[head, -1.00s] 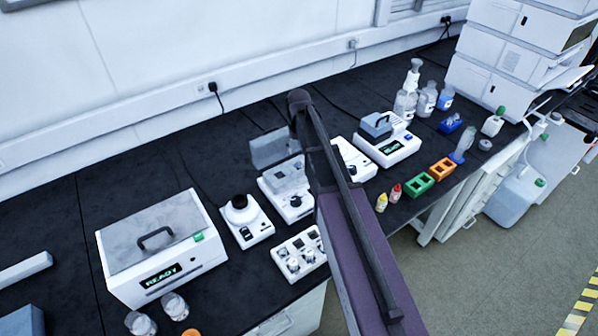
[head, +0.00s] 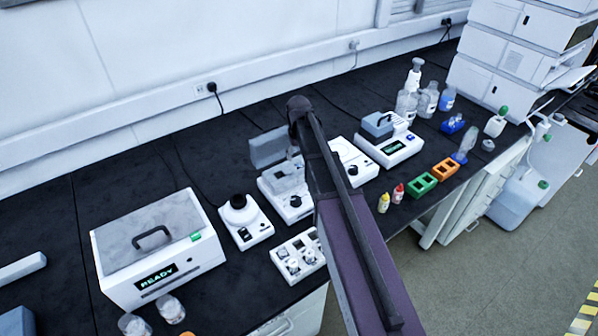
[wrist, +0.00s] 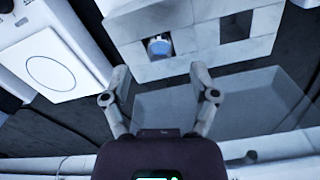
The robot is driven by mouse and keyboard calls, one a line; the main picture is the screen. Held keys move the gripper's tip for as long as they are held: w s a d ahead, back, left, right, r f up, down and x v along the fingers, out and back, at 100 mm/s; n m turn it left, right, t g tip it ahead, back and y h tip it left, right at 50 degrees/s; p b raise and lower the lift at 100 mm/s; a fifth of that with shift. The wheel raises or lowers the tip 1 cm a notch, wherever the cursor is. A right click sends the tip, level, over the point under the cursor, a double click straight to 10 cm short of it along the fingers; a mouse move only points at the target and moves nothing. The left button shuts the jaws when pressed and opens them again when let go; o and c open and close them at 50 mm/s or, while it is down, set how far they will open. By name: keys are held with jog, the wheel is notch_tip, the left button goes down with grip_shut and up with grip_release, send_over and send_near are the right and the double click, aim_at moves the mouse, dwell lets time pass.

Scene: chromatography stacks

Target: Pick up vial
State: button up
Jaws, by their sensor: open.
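In the wrist view, a small vial (wrist: 159,46) with a blue and white round top sits in a square opening of a pale block (wrist: 185,68). My gripper (wrist: 159,70) is open and empty, with its two fingers spread to either side below the vial in the picture. The fingertips are near the block's edge; I cannot tell whether they touch it. In the head view, my own arm hides the gripper, and I cannot pick out this vial there.
A white device with a round plate (wrist: 45,72) lies left in the wrist view. In the head view, a READY box (head: 155,245), a white tray with several wells (head: 313,269), a green rack (head: 421,184) and an orange rack (head: 445,169) crowd the dark bench (head: 130,180).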

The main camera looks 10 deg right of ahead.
aim_at(299, 167)
jog(key=shift+f+b, duration=0.9)
jog(key=shift+f, duration=0.3)
jog(key=shift+c, duration=0.2)
jog(key=shift+r, duration=0.1)
grip_shut()
